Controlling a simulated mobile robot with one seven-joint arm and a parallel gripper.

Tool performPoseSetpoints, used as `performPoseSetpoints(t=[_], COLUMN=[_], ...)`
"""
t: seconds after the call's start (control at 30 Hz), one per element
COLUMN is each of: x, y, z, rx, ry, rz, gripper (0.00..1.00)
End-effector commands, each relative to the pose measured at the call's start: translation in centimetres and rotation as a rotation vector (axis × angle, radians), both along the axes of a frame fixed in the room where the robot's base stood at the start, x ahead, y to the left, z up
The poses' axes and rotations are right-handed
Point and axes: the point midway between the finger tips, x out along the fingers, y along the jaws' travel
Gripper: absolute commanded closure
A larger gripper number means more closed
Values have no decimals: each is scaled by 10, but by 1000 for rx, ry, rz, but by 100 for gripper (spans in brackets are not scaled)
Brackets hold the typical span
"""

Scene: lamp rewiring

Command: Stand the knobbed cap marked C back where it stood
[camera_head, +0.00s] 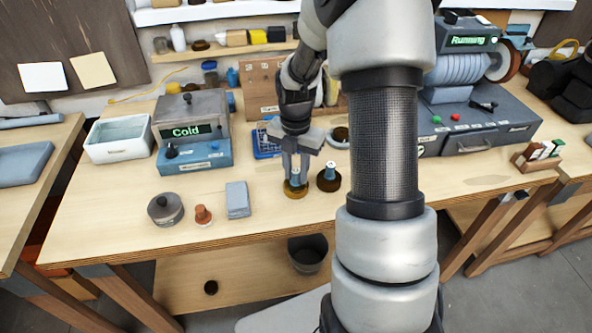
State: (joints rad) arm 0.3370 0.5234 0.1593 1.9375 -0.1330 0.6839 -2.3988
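A round cap with an amber-brown base (294,191) and a pale knob is below my gripper (296,179), near the front middle of the bench. My fingers point down on either side of its knob. The view is too small to tell whether they press on it, or whether the base rests on the bench. No letter is readable on either cap, so I cannot tell which is C.
A dark round pot (165,208), a small terracotta piece (203,215) and a grey-blue block (238,199) stand to the left. A blue tray (265,142) lies behind my gripper. My arm hides part of the bench to the right. The bench's front edge is close.

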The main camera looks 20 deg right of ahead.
Motion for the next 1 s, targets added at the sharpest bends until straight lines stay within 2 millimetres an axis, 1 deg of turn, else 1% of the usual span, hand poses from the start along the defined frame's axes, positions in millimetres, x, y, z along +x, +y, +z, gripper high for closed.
performPoseSetpoints(t=[0.03,0.07,0.33,0.47,0.57,0.8,0.9,1.0], x=[0,0,0,1,1,1,0,0], y=[0,0,0,0,-1,0,0,0], z=[0,1,1,9,25,78,96,110], rx=[0,0,0,-1,-1,-1,-1,-1], ry=[0,0,0,-2,-5,-5,-4,-2], rz=[0,0,0,0,-2,-2,-2,-1], gripper=[65,61,61,61,61,61,61,61])
